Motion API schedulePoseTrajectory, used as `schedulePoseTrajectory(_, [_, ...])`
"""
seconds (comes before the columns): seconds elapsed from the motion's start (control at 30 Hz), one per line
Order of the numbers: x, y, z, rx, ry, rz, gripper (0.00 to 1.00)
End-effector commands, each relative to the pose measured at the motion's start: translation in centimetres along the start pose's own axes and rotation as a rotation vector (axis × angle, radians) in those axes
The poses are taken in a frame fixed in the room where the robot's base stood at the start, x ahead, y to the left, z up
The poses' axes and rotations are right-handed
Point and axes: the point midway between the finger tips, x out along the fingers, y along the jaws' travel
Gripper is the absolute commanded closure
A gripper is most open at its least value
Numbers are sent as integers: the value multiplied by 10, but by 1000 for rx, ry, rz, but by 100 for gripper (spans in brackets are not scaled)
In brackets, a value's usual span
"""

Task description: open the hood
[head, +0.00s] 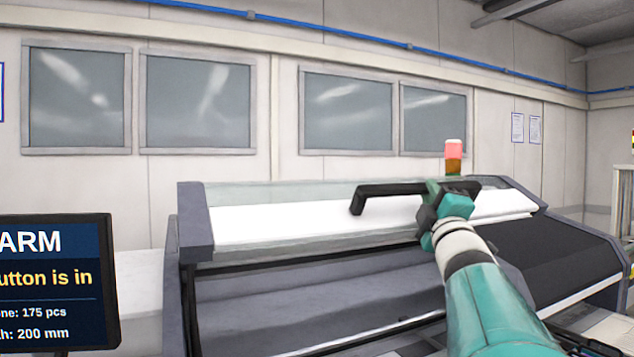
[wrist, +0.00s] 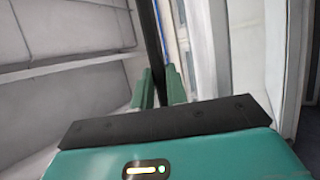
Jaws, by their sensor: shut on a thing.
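The hood (head: 300,222) is a long pale panel with a grey end cap on the machine in the head view. A black bar handle (head: 392,189) stands out from its front. My gripper (head: 447,195) is at the right part of this handle. In the wrist view, the two green fingers of my gripper (wrist: 158,88) are closed on the dark handle bar (wrist: 151,45) running between them. The hood's front edge stands above an open gap that shows the grey inside of the machine. My gripper and arm hide part of the handle and the hood's right side.
A screen (head: 55,285) with alarm text stands at the lower left. A signal lamp (head: 454,157) with a lit red top rises behind the hood. A dark sloping surface (head: 565,255) lies to the right of my arm. Windows (head: 198,102) line the wall behind.

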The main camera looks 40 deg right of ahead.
Motion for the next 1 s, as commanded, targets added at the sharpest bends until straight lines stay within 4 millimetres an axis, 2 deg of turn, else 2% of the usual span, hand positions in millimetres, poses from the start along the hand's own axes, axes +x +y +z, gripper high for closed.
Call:
schedulePoseTrajectory(0.03, [-9,-13,0,14,4,8,100])
schedulePoseTrajectory(0.2, [-41,-39,15,19,-4,33,100])
schedulePoseTrajectory(0.3, [-53,-50,19,18,-3,32,100])
schedulePoseTrajectory(0.43, [-60,-56,21,16,-3,32,100])
schedulePoseTrajectory(0.7, [-60,-58,21,16,-2,28,100])
schedulePoseTrajectory(0.73, [-60,-58,21,16,-1,28,78])
schedulePoseTrajectory(0.8, [-60,-58,21,17,-2,28,64])
schedulePoseTrajectory(1.0, [-60,-55,22,16,-4,33,64])
